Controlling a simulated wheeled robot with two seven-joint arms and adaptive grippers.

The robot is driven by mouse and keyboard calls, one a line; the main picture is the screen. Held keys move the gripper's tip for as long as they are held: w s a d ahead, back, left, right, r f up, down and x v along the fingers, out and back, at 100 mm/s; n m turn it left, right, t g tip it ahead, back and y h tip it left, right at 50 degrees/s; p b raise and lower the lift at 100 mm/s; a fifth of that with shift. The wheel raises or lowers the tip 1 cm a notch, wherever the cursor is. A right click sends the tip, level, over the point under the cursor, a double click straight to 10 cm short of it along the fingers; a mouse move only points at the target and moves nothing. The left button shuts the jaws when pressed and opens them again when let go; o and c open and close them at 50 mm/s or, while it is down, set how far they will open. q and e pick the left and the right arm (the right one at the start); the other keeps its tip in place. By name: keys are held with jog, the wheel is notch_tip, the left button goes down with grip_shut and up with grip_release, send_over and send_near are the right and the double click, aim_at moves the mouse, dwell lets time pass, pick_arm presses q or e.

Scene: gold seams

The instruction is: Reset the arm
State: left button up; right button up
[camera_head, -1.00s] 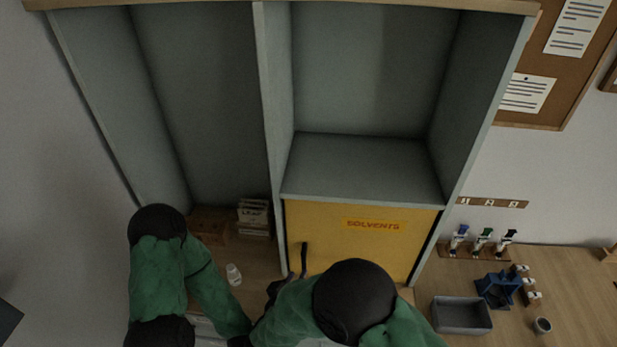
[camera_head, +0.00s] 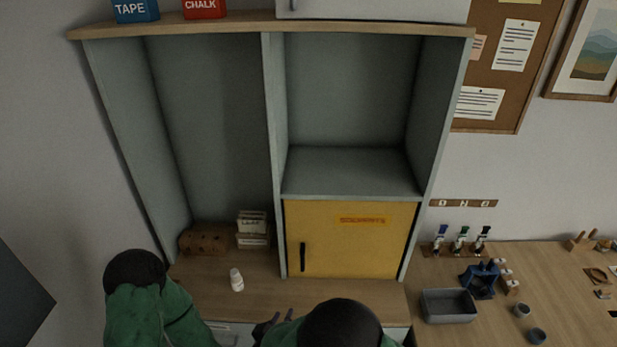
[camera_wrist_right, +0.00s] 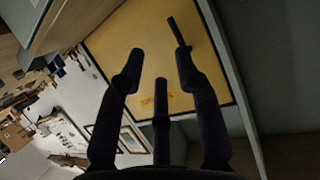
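My right gripper (camera_head: 277,326) is low in the head view, in front of the cabinet and below the closed yellow solvents door (camera_head: 345,250). Its dark fingers are apart with nothing between them, as the right wrist view (camera_wrist_right: 158,75) also shows. The black door handle (camera_head: 303,257) is on the door's left side and apart from the fingers in the head view. My left arm, in a green sleeve, comes in at the lower left; its gripper is below the frame.
A small white bottle (camera_head: 236,280) stands on the wooden worktop left of the door. Behind it are a brown box (camera_head: 205,239) and a white card rack (camera_head: 252,229). A grey bin (camera_head: 448,306) and a blue holder (camera_head: 479,281) stand on the right bench. The open shelves above are empty.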

jog(key=d+f+g+y+b, duration=0.25)
jog(key=d+f+b, duration=0.2)
jog(key=f, duration=0.65)
jog(key=d+f+g+y+b, duration=0.1)
jog(key=d+f+g+b, duration=0.3)
jog(key=f, duration=0.6)
pick_arm(q)
notch_tip(320, 180, down, 13)
jog(key=b, duration=0.4)
jog(key=shift+s, duration=0.15)
pick_arm(e)
jog(key=s+d+f+g+y, duration=0.2)
jog(key=s+d+f+g, duration=0.1)
jog(key=s+f, duration=0.3)
jog(key=s+d+f+g+y, duration=0.1)
jog(key=s+d+f+g, duration=0.2)
jog(key=s+f, duration=0.4)
jog(key=s+d, duration=0.1)
jog(key=s, duration=0.2)
jog(key=shift+s+d+y, duration=0.15)
jog(key=shift+d+y, duration=0.2)
jog(key=shift+d, duration=0.05)
